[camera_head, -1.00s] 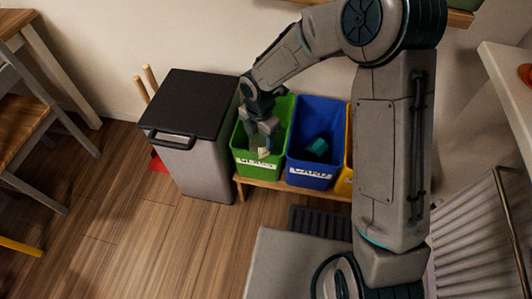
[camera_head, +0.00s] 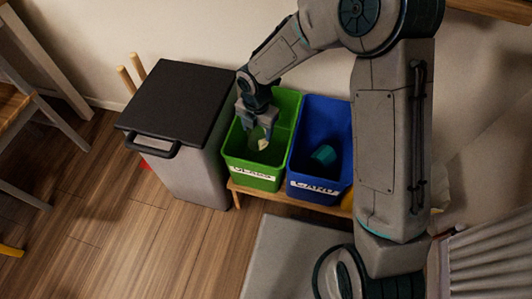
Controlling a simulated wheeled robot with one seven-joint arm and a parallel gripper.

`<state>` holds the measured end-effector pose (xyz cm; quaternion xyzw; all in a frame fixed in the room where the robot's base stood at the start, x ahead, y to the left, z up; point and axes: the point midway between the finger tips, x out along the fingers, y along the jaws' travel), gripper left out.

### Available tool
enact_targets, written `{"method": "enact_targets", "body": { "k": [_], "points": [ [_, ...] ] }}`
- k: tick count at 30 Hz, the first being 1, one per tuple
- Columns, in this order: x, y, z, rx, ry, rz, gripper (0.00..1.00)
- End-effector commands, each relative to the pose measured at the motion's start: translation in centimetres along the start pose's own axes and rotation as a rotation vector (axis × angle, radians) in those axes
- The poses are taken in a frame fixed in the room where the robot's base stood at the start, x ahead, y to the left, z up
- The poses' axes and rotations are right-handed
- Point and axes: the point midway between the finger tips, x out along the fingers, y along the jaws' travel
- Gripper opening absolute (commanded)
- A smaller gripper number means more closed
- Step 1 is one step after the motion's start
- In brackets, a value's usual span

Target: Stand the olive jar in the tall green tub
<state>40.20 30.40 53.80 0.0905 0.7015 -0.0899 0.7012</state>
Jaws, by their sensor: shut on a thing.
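The tall green tub (camera_head: 253,173) stands on a low wooden rack, between a grey bin and a blue tub. My gripper (camera_head: 260,136) points down into the mouth of the green tub and is shut on a small pale thing, seemingly the olive jar (camera_head: 262,144). The jar shows between and below the fingers, inside the outline of the tub's mouth. It is small and partly hidden by the fingers, so its lower end and whether it touches the tub floor cannot be told.
The blue tub (camera_head: 313,190) stands close on the right with a teal thing (camera_head: 323,156) inside. The black-lidded grey bin (camera_head: 180,105) stands close on the left, its lid near the green tub's rim. A wall is behind. Wooden floor (camera_head: 150,235) lies clear in front.

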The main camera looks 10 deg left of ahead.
Motion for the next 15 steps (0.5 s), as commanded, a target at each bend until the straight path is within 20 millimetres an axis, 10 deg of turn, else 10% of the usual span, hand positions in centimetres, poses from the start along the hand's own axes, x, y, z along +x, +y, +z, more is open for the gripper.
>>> {"method": "enact_targets", "body": {
  "k": [15],
  "points": [
    [7.9,-0.4,0.4,0.009,-0.001,-0.002,0.32]
  ]
}}
